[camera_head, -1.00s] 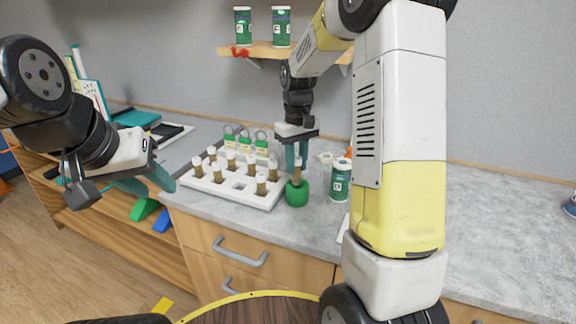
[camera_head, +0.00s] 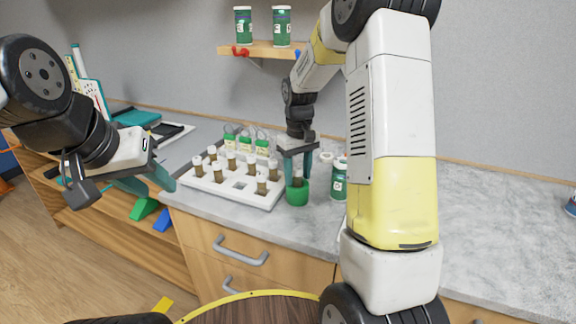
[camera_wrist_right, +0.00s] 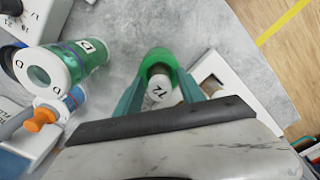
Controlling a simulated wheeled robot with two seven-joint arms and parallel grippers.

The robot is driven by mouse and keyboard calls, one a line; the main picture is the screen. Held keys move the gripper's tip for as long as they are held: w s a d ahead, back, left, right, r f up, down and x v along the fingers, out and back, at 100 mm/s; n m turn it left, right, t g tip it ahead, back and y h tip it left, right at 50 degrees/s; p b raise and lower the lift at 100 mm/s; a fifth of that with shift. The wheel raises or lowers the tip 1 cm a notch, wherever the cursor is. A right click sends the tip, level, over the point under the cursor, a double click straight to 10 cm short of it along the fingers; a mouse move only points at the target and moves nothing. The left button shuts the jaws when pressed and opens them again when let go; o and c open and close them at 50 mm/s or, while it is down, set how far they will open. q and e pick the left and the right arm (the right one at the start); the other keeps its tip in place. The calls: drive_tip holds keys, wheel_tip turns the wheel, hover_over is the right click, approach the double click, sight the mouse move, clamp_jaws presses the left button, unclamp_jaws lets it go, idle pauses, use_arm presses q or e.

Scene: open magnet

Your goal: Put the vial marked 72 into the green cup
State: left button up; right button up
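The vial marked 72 (camera_wrist_right: 159,87) shows its white numbered cap between my right fingers in the right wrist view. In the head view the vial (camera_head: 297,179) stands roughly upright in the green cup (camera_head: 297,196), its upper part above the rim. The cup also shows around the vial in the wrist view (camera_wrist_right: 156,58). My right gripper (camera_head: 299,180) straddles the vial at the cup, its fingers apart with small gaps beside the cap. My left gripper (camera_head: 150,184) hangs left of the counter, away from the vials; its finger gap is unclear.
A white rack (camera_head: 232,190) with several brown vials stands just left of the cup. A green-labelled jar (camera_head: 339,182) stands close on the right. A shelf (camera_head: 262,48) with two jars is above. The counter further right (camera_head: 500,230) is mostly clear.

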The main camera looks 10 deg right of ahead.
drive_tip(key=shift+r, duration=0.15)
wheel_tip(320, 180, up, 12)
drive_tip(key=s+a+r+m+t+y, duration=0.1)
drive_tip(key=s+r+t, duration=0.1)
drive_tip(key=s, duration=1)
drive_tip(key=s+a+r+m+t+y, duration=0.1)
drive_tip(key=s+r+m+t, duration=0.1)
drive_tip(key=s, duration=1)
drive_tip(key=shift+s+r+t, duration=0.2)
drive_tip(key=shift+r+t, duration=0.4)
drive_tip(key=shift+t, duration=0.5)
drive_tip(key=shift+a, duration=0.1)
